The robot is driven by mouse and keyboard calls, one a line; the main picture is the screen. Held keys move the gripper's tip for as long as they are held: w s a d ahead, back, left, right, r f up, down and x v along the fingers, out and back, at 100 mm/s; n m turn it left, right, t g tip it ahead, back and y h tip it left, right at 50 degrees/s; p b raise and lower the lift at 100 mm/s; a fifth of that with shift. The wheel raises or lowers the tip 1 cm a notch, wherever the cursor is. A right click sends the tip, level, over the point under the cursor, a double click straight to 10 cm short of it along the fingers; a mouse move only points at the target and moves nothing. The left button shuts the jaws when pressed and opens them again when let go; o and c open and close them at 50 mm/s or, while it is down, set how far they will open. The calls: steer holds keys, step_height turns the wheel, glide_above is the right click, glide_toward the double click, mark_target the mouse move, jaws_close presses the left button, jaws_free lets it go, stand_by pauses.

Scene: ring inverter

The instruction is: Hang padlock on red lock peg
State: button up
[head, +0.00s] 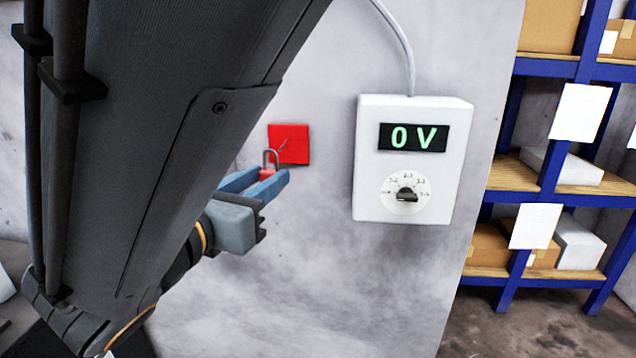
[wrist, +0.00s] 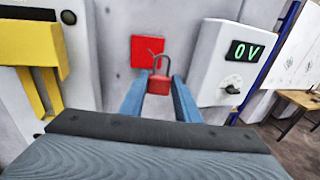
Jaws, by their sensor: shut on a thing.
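A red padlock (head: 267,173) with a grey shackle is held upright between the blue fingers of my gripper (head: 264,182). In the wrist view the padlock (wrist: 159,84) sits between the fingertips of my gripper (wrist: 160,88), shackle up. The red square plate (head: 294,143) is on the grey wall behind the padlock, and a thin peg (head: 284,144) shows on it. In the wrist view the plate (wrist: 143,50) is just behind and left of the shackle. The shackle overlaps the plate in both views; I cannot tell whether it touches the peg.
A white box (head: 365,160) with a "0 V" display and a dial is on the wall right of the plate. A yellow device (wrist: 28,45) is at the left in the wrist view. Blue shelving (head: 548,170) with boxes stands far right.

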steer(key=w+f+b, duration=0.1)
steer(key=w+b, duration=0.2)
steer(key=w, duration=0.4)
steer(key=shift+w+d, duration=0.25)
steer(key=shift+d, duration=0.05)
stand_by(0.5)
stand_by(0.7)
steer(key=o, duration=1.2)
steer(key=shift+f, duration=0.1)
